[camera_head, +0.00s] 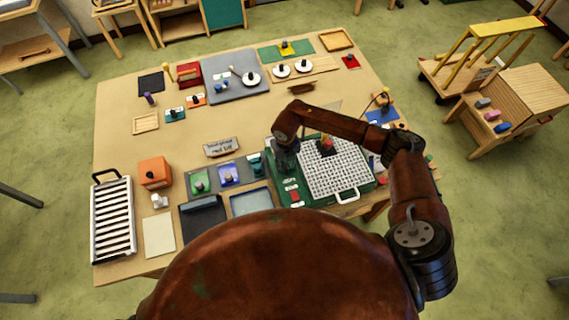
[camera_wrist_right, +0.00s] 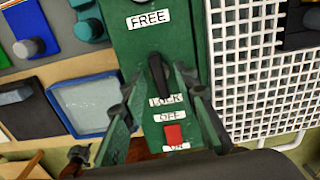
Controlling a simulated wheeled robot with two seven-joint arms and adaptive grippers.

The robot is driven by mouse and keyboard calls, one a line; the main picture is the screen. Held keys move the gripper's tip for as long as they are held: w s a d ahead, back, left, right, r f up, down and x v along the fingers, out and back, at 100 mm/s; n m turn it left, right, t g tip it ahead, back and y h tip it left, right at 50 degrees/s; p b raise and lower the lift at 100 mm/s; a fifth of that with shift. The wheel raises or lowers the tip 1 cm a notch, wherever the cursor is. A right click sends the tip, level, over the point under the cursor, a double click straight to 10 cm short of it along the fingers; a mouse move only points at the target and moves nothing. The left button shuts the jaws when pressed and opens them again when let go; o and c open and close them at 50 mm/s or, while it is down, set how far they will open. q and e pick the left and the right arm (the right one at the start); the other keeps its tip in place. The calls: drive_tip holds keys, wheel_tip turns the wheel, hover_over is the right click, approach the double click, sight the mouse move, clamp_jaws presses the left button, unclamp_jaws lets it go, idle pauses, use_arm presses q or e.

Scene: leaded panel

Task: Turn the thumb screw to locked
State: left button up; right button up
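The thumb screw (camera_wrist_right: 159,74) is a black elongated handle on a green panel (camera_wrist_right: 140,45) in the right wrist view. It stands between the white FREE label (camera_wrist_right: 149,18) and the LOCK label (camera_wrist_right: 166,100), its lower end close to LOCK. My right gripper (camera_wrist_right: 158,100) is open, its two fingers apart on either side of the panel's label strip, with nothing seen between them in its grip. In the head view my right gripper (camera_head: 286,160) reaches down at the left of the white grid; the thumb screw is not clear there. My left gripper is not in view.
A red switch (camera_wrist_right: 173,133) sits between the OFF and ON labels, below LOCK. A white grid (camera_head: 338,174) lies to the right of the label strip. A blue-rimmed tray (camera_wrist_right: 88,105) and coloured knob blocks lie to the left. The table's middle (camera_head: 235,125) is mostly clear.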

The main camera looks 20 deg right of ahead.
drive_tip(key=shift+c, duration=0.7)
clamp_jaws()
drive_tip(key=shift+a, duration=0.2)
drive_tip(key=shift+d, duration=0.1)
drive_tip(key=shift+w+n+b, duration=0.1)
drive_tip(key=shift+n+b, duration=0.3)
drive_tip(key=shift+b, duration=0.25)
drive_tip(key=n+b, duration=0.6)
drive_tip(key=b, duration=0.2)
drive_tip(key=n+b, duration=0.7)
drive_tip(key=b, duration=0.2)
drive_tip(key=shift+f+n, duration=0.2)
drive_tip(key=shift+n, duration=0.1)
drive_tip(key=shift+r+n+b, duration=0.2)
drive_tip(key=shift+n+b, duration=1.3)
drive_tip(key=shift+b, duration=0.1)
drive_tip(key=shift+o, duration=0.7)
unclamp_jaws()
